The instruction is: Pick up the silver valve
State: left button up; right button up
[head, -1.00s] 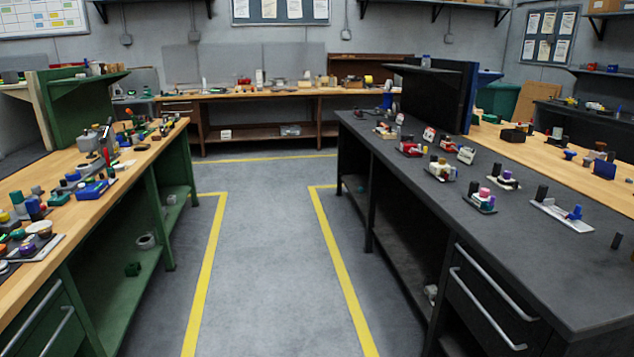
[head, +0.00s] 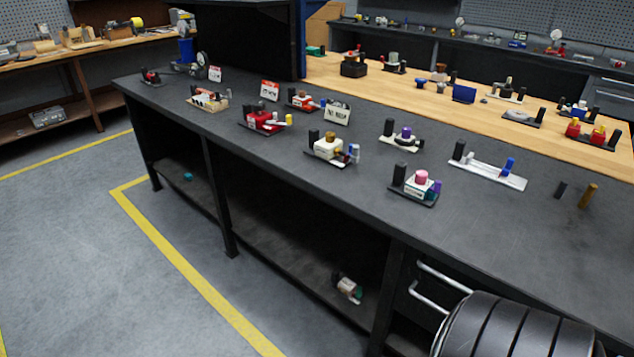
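Several small valve assemblies on plates stand on the dark bench (head: 520,240) to the right. One has a long silver-white plate (head: 488,170) with a black post and a blue knob, near the right part of the bench. Another has a pale plate and a purple knob (head: 406,132). A white one with a pink top (head: 421,178) and a white one with a gold top (head: 328,140) stand closer to the front edge. I cannot tell for sure which one is the silver valve. Neither of my grippers is in view.
A wooden-topped bench (head: 430,95) with more assemblies adjoins behind. A dark upright panel (head: 245,40) stands on the far part of the dark bench. The grey floor (head: 60,240) at left is open, with a yellow line (head: 185,265).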

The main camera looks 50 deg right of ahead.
aim_at(345, 287)
jog(key=i+j+z, duration=0.1)
jog(key=i+z, duration=0.3)
jog(key=i+j+z, duration=0.25)
jog(key=i+z, duration=0.15)
jog(key=i+j+z, duration=0.85)
